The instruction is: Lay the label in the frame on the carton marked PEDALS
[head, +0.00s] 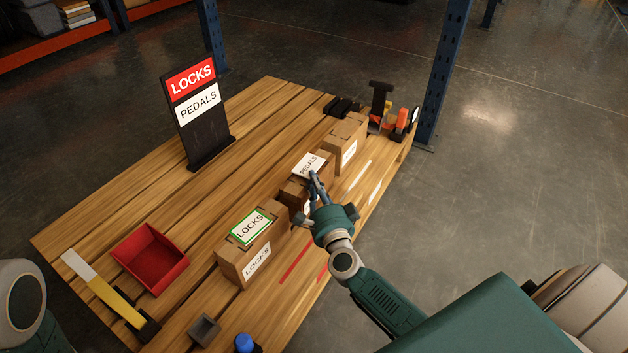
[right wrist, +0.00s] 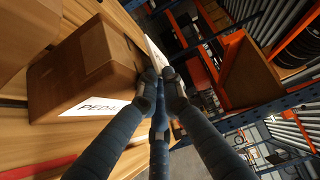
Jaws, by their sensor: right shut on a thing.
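My right gripper (head: 316,178) is shut on a white label reading PEDALS (head: 308,164), over the middle carton (head: 293,195). The label shows edge-on at the fingertips (right wrist: 160,78) in the right wrist view (right wrist: 152,46). In that view a brown carton (right wrist: 98,66) with PEDALS on its front label (right wrist: 95,107) stands just left of the fingers. The label and gripper cover much of the middle carton's top in the head view, and I see no frame there. I cannot tell whether the label touches the carton. My left gripper is out of view.
The near carton (head: 235,263) has a LOCKS label in a green frame (head: 251,227) on top. Another carton (head: 352,131) stands beyond the middle one. A black sign (head: 205,135) reads LOCKS and PEDALS. A red bin (head: 150,258) sits left. Bare wooden tabletop (head: 225,185) lies between.

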